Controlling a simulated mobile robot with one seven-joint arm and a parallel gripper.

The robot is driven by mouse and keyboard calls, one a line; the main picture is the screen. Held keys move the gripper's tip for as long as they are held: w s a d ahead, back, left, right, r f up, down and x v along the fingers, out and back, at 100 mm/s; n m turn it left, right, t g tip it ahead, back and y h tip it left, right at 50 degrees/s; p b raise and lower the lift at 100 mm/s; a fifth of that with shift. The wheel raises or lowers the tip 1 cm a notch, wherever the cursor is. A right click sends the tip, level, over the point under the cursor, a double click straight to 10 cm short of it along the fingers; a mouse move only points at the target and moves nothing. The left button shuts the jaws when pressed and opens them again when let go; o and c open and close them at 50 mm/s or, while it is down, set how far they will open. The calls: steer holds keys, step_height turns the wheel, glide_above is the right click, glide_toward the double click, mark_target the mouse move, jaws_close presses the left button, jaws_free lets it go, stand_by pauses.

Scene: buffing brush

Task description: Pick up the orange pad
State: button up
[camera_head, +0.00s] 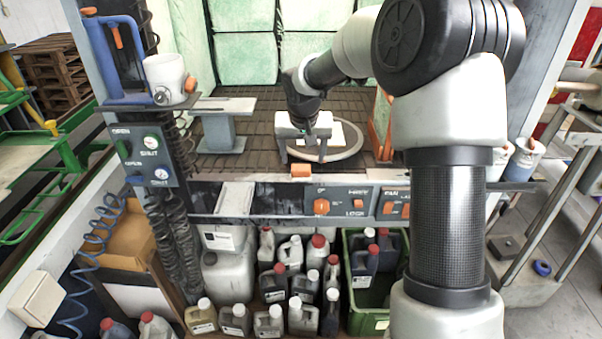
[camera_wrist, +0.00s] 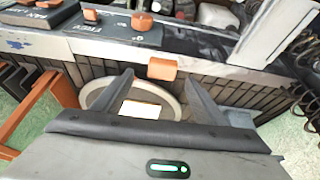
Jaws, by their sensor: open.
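The orange pad (camera_head: 301,171) is a small block on the front ledge of the slatted work surface, just above the control panel. In the wrist view the orange pad (camera_wrist: 162,69) shows beyond the fingertips, roughly in line with the gap between them. My gripper (camera_head: 304,158) is over the slatted surface, behind the pad in the head view. In the wrist view my gripper (camera_wrist: 157,80) has its two dark fingers spread with nothing between them. The pad is apart from the fingers. The exact height of the gripper above the surface is hard to tell.
A pale ring (camera_head: 348,150) with a white plate lies under my gripper. The control panel (camera_head: 350,201) with orange knobs runs along the front. An orange frame (camera_head: 380,128) stands right, a grey stand (camera_head: 220,130) left. Bottles (camera_head: 290,255) fill the space below.

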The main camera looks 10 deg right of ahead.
mark_target(301, 169)
steer(key=x, duration=0.5)
steer(key=shift+s+a+f, duration=0.2)
steer(key=shift+a, duration=0.1)
steer(key=c, duration=1.1)
steer(key=shift+r, duration=0.1)
steer(key=shift+c, duration=0.2)
step_height(301, 169, up, 10)
steer(key=shift+p, duration=0.4)
steer(key=o, duration=0.4)
steer(key=shift+d, duration=0.1)
steer(key=c, duration=0.3)
